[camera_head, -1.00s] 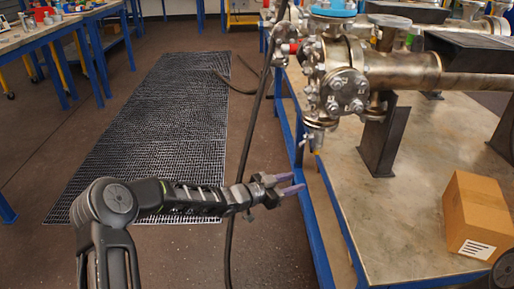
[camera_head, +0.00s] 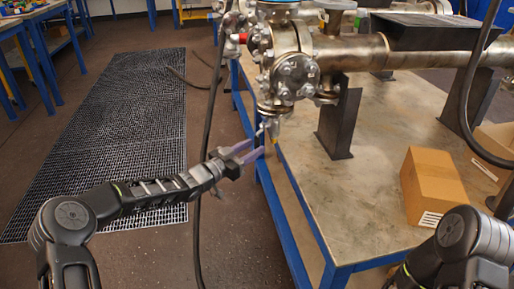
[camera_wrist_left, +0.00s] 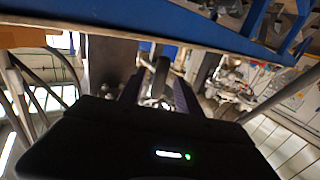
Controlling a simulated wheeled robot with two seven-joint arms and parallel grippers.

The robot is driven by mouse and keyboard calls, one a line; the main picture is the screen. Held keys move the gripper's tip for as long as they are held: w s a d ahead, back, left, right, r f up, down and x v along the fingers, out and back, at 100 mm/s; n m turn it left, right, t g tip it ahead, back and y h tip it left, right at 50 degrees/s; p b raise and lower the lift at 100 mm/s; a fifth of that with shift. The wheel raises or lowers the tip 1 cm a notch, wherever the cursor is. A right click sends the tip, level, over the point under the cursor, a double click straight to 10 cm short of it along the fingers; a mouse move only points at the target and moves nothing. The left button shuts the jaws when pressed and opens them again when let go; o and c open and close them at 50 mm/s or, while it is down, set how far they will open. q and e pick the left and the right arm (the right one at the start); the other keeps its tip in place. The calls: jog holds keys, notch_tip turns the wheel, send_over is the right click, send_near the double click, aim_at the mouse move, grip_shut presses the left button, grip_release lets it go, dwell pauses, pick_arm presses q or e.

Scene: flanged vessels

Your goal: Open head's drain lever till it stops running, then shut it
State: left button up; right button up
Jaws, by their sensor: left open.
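The flanged metal head (camera_head: 290,70) of the vessel overhangs the near left edge of the table. A small drain fitting (camera_head: 272,126) hangs beneath it; its lever is too small to make out surely. My left gripper (camera_head: 253,149), with purple fingers, is open and empty, just below and left of the drain fitting in the head view. In the left wrist view the fingers (camera_wrist_left: 157,92) stand apart, and a blurred metal part (camera_wrist_left: 160,76) shows between and beyond them. I cannot tell whether anything touches. No running liquid can be made out. My right gripper is outside the view.
The table (camera_head: 330,215) has a blue frame along its left side. A black support (camera_head: 341,120) holds the vessel's pipe. A cardboard box (camera_head: 432,185) stands at the right. A floor grating (camera_head: 120,130) lies left.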

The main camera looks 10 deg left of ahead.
pick_arm(q)
jog(key=shift+x, duration=1.35)
grip_shut()
dwell(0.4)
